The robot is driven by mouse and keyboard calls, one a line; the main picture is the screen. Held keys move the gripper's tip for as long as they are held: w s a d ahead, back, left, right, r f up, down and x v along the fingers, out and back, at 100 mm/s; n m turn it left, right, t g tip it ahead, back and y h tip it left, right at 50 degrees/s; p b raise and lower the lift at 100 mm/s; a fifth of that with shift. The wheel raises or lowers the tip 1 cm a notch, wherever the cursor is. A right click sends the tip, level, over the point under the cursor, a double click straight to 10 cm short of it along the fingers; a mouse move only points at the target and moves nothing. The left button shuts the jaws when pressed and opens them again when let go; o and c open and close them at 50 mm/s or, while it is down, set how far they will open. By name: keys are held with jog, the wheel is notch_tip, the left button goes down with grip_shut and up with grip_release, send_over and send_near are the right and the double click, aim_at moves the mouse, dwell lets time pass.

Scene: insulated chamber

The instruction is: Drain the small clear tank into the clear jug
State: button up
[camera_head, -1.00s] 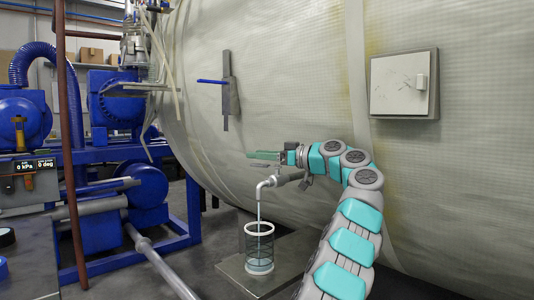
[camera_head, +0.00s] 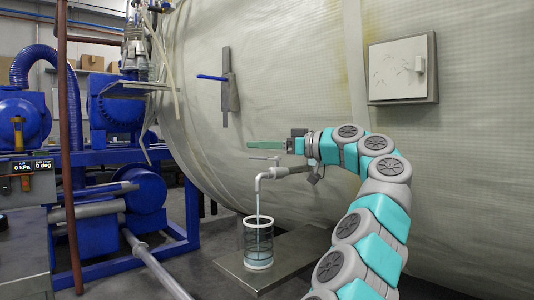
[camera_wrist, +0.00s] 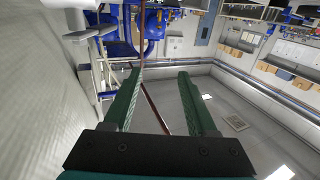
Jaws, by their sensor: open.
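A clear jug (camera_head: 258,243) with pale rims stands upright on a grey plate below the tap (camera_head: 268,177). A thin pale stream runs from the tap's spout down into the jug; some liquid shows low in it, its exact level unclear. A small lever (camera_head: 264,157) sits on top of the tap. My gripper (camera_head: 250,145) is just above the lever, apart from it as far as I can tell, pointing left. In the wrist view its two green fingers (camera_wrist: 160,74) are spread with nothing between them. I cannot make out a separate small clear tank.
The large pale insulated chamber wall (camera_head: 300,90) fills the area behind my arm, with a grey wall box (camera_head: 403,68) at right. Blue pump machinery (camera_head: 125,110) and a brown upright pipe (camera_head: 69,150) stand at left. The plate (camera_head: 285,262) is clear beside the jug.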

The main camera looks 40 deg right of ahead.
jog(key=s+a+b, duration=0.3)
jog(key=s, duration=0.2)
jog(key=shift+s+a+r+b, duration=0.3)
jog(key=shift+b, duration=0.05)
